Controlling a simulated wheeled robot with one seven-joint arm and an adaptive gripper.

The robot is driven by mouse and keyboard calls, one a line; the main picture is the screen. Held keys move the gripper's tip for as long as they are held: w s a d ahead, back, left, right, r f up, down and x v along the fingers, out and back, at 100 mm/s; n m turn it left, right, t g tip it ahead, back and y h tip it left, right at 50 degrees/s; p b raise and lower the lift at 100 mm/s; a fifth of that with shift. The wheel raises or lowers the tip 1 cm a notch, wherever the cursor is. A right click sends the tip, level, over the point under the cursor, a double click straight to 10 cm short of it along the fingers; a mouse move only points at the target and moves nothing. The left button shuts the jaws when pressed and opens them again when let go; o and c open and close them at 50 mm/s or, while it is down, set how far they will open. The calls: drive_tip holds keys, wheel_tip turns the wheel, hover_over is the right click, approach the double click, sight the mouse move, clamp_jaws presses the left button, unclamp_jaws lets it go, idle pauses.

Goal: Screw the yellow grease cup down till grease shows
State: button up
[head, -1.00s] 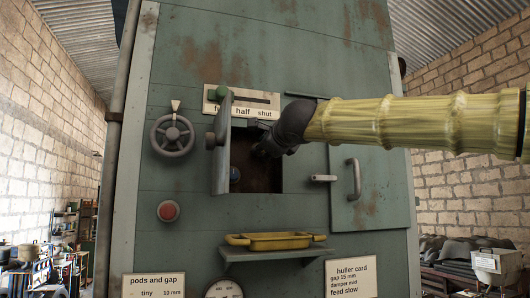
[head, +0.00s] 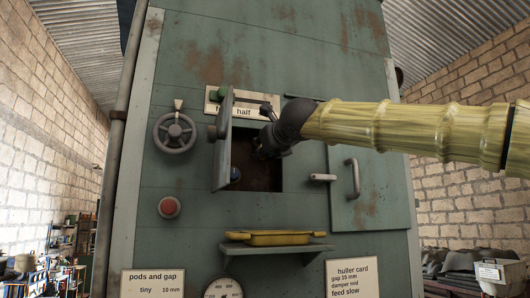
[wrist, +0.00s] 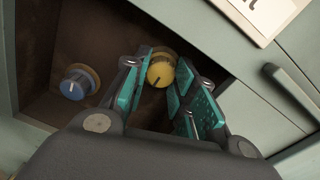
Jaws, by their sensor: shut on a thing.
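The yellow grease cup (wrist: 160,73) is a round yellow cap with a dark mark on its face, mounted inside a recess in the green machine. My gripper (wrist: 162,78) has its teal-padded fingers on both sides of the cup and is shut on it. In the head view my gripper (head: 262,152) reaches into the open recess (head: 258,180) from the right and hides the cup there. No grease can be made out around the cup.
A blue knob (wrist: 77,84) sits left of the cup in the same recess; it also shows in the head view (head: 235,175). The open door (head: 222,150) stands out at the recess's left edge. A yellow tray (head: 278,239) rests on the shelf below.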

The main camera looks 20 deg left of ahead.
idle(0.5)
drive_tip(key=o, duration=0.7)
drive_tip(key=shift+o, duration=0.2)
drive_tip(key=v, duration=1.2)
drive_tip(key=shift+w+d, duration=0.1)
